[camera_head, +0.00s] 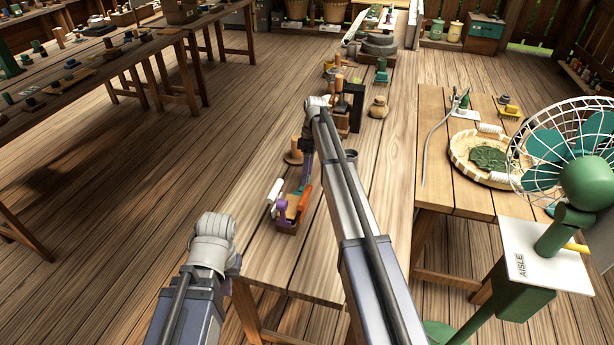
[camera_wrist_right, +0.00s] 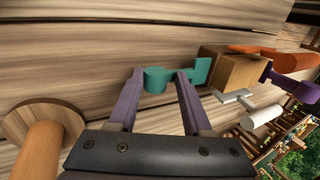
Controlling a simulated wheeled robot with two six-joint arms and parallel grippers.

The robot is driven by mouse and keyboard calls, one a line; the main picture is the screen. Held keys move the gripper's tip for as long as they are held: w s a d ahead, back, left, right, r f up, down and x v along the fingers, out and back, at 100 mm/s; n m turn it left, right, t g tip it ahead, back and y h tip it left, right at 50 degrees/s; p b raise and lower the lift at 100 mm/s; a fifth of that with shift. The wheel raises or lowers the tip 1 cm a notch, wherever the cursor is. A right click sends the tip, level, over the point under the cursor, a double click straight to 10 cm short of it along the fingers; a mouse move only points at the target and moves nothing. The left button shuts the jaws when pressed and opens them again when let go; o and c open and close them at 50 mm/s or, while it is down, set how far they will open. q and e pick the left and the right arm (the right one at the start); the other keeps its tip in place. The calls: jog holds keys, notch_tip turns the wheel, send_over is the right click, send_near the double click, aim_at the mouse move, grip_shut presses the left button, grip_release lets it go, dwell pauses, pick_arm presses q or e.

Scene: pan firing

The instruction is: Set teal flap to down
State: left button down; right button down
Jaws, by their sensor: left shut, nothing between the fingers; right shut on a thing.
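A small wooden box (camera_wrist_right: 232,70) with coloured flaps stands on the long bench, and it also shows in the head view (camera_head: 287,226). Its teal flap (camera_wrist_right: 157,79) sticks out from one side on a bent teal arm. In the right wrist view, the purple fingers of my right gripper (camera_wrist_right: 160,75) are closed on the teal flap's end. In the head view my right gripper (camera_head: 307,172) is just beyond the box, partly hidden by its arm. My left gripper (camera_head: 235,266) is shut and empty at the bench's near left edge, mostly hidden by its wrist.
Orange (camera_wrist_right: 285,62), purple (camera_wrist_right: 290,86) and white (camera_wrist_right: 262,116) flaps stick out from the box. A wooden disc with a peg (camera_wrist_right: 42,135) stands close to my right gripper. A fan (camera_head: 585,180) and a table with a woven tray (camera_head: 460,160) are at the right.

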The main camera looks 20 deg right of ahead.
jog(key=shift+s+a+f, duration=0.1)
jog(key=shift+s+a, duration=0.15)
jog(key=shift+s, duration=0.2)
jog(key=c, duration=0.5)
grip_release()
jog(key=shift+w+d, duration=0.1)
jog(key=shift+w, duration=0.15)
jog(key=shift+w, duration=0.1)
jog(key=shift+d+r+p, duration=0.1)
jog(key=shift+r+p, duration=0.2)
jog(key=p+v, duration=0.6)
jog(key=v, duration=0.1)
